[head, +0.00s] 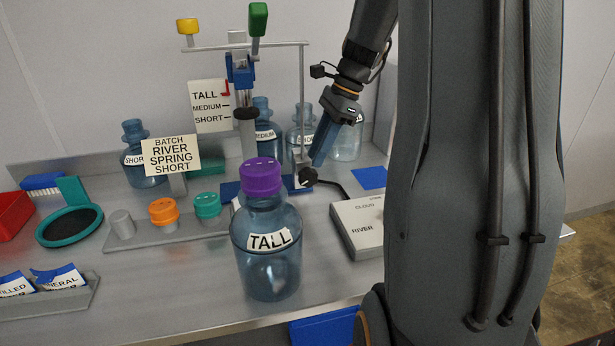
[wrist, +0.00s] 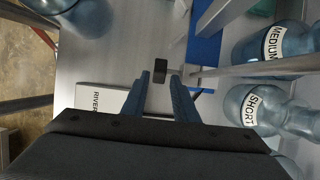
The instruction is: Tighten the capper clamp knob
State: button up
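The capper (head: 240,70) stands at the back of the bench, with a blue head, a green-topped lever (head: 258,20) and a yellow knob (head: 188,27). A small black knob (head: 308,176) sits low at the right of its base; I take this for the clamp knob. It also shows in the wrist view (wrist: 160,70), at the gap between my fingertips and apart from both. My gripper (head: 317,160) points down just above this knob. In the wrist view my gripper (wrist: 160,77) is open. Whether the knob is inside the fingers or just beyond them is unclear.
A jug labelled TALL with a purple cap (head: 268,240) stands in front. A grey box marked RIVER (head: 358,228) lies right of the knob. Jugs marked MEDIUM (wrist: 262,50) and SHORT (wrist: 262,105) stand close by. A cap rack (head: 150,237) is at left.

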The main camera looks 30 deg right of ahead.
aim_at(310, 168)
jog(key=p+x, duration=0.1)
jog(key=x, duration=0.5)
jog(key=shift+a+f, duration=0.2)
jog(key=shift+f, duration=0.1)
jog(key=shift+c, duration=0.6)
grip_shut()
